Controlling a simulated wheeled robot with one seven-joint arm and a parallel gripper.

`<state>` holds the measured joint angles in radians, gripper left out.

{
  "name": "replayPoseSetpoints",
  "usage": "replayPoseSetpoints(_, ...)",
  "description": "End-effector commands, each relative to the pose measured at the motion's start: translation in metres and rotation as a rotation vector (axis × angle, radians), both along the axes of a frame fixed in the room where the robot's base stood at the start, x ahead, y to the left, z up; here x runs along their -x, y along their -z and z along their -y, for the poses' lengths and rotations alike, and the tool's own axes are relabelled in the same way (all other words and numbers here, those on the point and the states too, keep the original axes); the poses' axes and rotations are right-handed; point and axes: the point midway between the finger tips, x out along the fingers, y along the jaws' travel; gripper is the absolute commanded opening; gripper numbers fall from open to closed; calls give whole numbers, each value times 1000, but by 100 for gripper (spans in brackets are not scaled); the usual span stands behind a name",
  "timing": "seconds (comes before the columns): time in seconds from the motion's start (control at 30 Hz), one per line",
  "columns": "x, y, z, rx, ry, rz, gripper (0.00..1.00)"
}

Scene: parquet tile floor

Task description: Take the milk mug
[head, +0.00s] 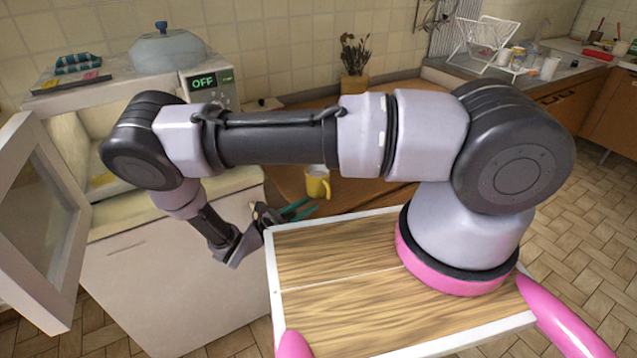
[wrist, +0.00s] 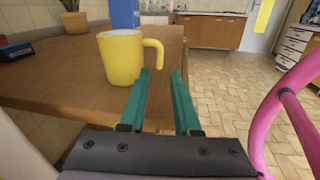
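A yellow mug (head: 318,183) stands upright on the wooden table, near its front edge. In the wrist view the mug (wrist: 121,60) is just beyond and left of my fingertips, with its handle on the right side. White shows inside its rim in the head view. My gripper (head: 300,210) has two green fingers that are apart with nothing between them; it also shows in the wrist view (wrist: 162,85). The fingers are close to the handle, which lies nearly in line with the left finger. I cannot tell whether they touch it.
The wooden table (wrist: 60,88) also holds a plant pot (head: 355,88) at the back. A white cabinet with an open microwave door (head: 40,225) stands at left. A counter with a dish rack (head: 487,38) is at right. Tiled floor (wrist: 225,75) is clear right of the table.

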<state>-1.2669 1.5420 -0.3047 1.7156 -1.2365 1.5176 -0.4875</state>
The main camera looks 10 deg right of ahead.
Motion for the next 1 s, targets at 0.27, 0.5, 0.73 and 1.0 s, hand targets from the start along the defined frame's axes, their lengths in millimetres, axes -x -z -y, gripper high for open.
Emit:
replayPoseSetpoints(0.27,-16,0,32,-1,4,-2,31)
replayPoseSetpoints(0.5,-25,-1,49,0,6,0,31)
replayPoseSetpoints(0.73,-41,-1,77,-2,5,-1,31)
replayPoseSetpoints(1.0,-42,-1,79,-3,3,-1,16)
